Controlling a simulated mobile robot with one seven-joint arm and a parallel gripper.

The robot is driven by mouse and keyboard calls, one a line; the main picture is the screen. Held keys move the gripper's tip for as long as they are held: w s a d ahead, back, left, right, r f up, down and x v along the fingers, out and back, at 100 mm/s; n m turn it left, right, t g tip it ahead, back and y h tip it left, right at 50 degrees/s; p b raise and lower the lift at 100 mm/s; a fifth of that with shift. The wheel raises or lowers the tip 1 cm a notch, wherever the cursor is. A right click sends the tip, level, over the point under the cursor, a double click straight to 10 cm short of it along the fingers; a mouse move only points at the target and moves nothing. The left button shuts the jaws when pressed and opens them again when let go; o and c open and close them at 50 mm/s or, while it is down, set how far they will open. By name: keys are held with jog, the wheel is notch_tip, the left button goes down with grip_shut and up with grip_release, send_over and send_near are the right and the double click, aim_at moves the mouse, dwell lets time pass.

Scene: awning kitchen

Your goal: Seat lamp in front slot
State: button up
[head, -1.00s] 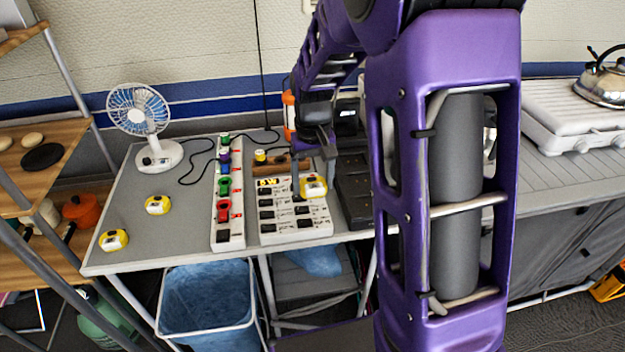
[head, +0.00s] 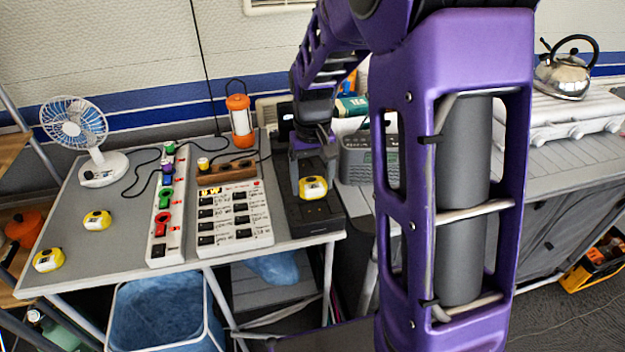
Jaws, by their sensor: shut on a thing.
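A small yellow-and-white lamp (head: 313,189) is held in my gripper (head: 312,176). The gripper points down and its fingers are closed on the lamp, with its pale face toward the camera. The lamp is over the front part of a black dock (head: 318,224) on the grey table. I cannot tell whether the lamp touches the dock. The arm and the lamp hide the dock's middle and its slots. Two similar yellow lamps lie at the table's left, one further back (head: 97,220) and one near the front left edge (head: 48,260).
A white switch panel (head: 232,236) lies just left of the dock, with a power strip (head: 161,247) beyond it. An orange lantern (head: 240,120) and a white fan (head: 92,165) stand behind. A grey radio (head: 362,160) is right of the dock. The table's left part has free room.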

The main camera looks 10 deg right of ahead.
aim_at(315, 211)
jog(key=shift+d, duration=0.3)
jog(key=shift+f+b, duration=1.7)
jog(key=shift+f, duration=0.35)
jog(key=shift+f, duration=0.95)
dwell(0.6)
jog(key=o, duration=1.2)
jog(key=shift+c, duration=0.2)
jog(key=shift+b, duration=0.3)
